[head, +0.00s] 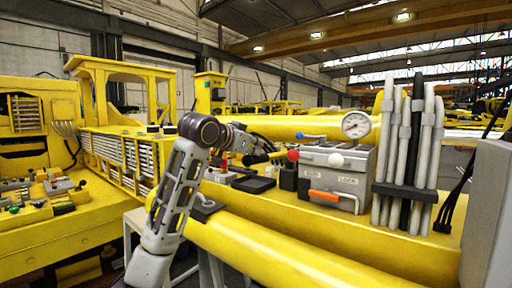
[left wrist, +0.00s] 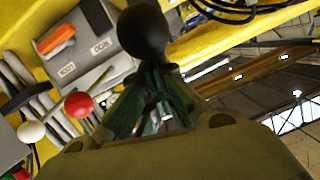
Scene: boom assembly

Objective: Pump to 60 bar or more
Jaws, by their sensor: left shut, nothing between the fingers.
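The grey valve block (head: 336,172) sits on the yellow beam, with a round white pressure gauge (head: 356,125) on top. The gauge needle is too small to read. An orange lever (head: 330,196) lies on its front and also shows in the left wrist view (left wrist: 57,40). My left gripper (head: 268,157) is left of the block. In the left wrist view its fingers (left wrist: 158,105) are shut and empty, close behind a black ball knob (left wrist: 142,30). I cannot tell whether they touch it. My right gripper is not in view.
A red ball knob (head: 293,155), a white ball knob (head: 337,160) and a blue handle (head: 312,136) are at the block. Grey and black hoses (head: 407,150) stand right of it. A black tray (head: 254,184) lies nearby. A thick yellow cylinder (head: 270,250) runs in front.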

